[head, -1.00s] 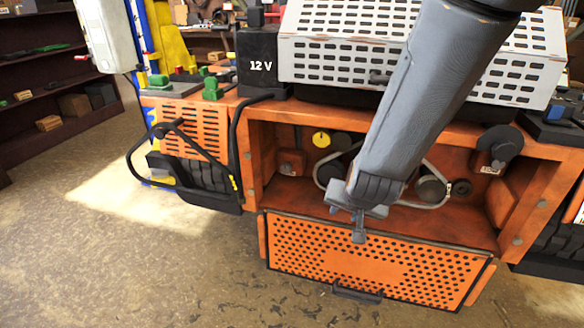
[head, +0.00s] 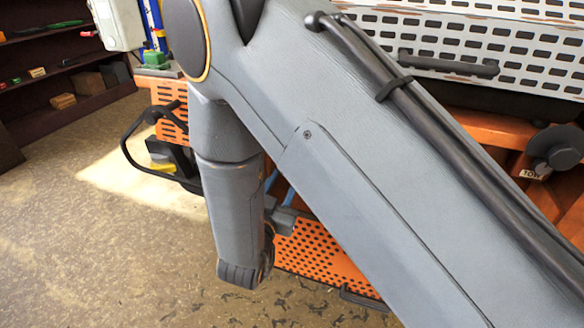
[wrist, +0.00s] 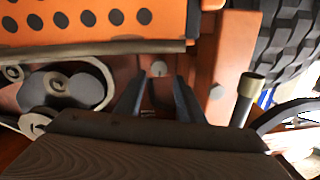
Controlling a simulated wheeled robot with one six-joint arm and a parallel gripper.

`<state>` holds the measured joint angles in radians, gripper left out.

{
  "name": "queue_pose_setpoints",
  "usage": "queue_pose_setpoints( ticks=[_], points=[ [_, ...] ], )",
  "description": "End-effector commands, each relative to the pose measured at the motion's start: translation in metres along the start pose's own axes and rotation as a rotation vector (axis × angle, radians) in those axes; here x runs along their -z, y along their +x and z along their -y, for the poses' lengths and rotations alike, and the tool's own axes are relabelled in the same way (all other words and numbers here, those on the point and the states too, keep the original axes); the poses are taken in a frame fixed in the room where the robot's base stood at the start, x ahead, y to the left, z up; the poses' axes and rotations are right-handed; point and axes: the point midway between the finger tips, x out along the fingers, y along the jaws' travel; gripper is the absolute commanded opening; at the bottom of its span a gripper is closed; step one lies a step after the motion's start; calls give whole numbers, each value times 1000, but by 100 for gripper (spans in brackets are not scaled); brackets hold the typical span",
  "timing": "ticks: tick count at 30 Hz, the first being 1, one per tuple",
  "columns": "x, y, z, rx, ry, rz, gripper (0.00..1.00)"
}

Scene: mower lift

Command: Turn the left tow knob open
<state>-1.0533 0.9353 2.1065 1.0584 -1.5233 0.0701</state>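In the wrist view, the two dark fingers of my gripper (wrist: 159,92) stand apart with nothing between them. They point at an orange frame face with a small round bolt (wrist: 158,68). I cannot make out the left tow knob in either current view. In the head view my arm covers the left part of the engine bay. A dark round knob (head: 557,148) with a TOW label below it shows at the right of the head view. The gripper's fingers are hidden in the head view.
An orange perforated panel (head: 325,262) hangs low behind my arm; it also shows in the wrist view (wrist: 90,20). Belt pulleys (wrist: 68,88) are left in the wrist view. A tyre (wrist: 285,40) and a dark bar with a pale end (wrist: 250,90) are right. Open floor (head: 100,255) lies left.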

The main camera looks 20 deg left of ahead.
Motion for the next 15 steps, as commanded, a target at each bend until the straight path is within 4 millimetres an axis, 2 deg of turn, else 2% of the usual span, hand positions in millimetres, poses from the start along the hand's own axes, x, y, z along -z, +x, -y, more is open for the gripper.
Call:
queue_pose_setpoints(
  ticks=[9,15],
  points=[
    [2,49,-2,-4,1,0,35],
    [0,66,-1,0,-1,2,35]
  ],
)
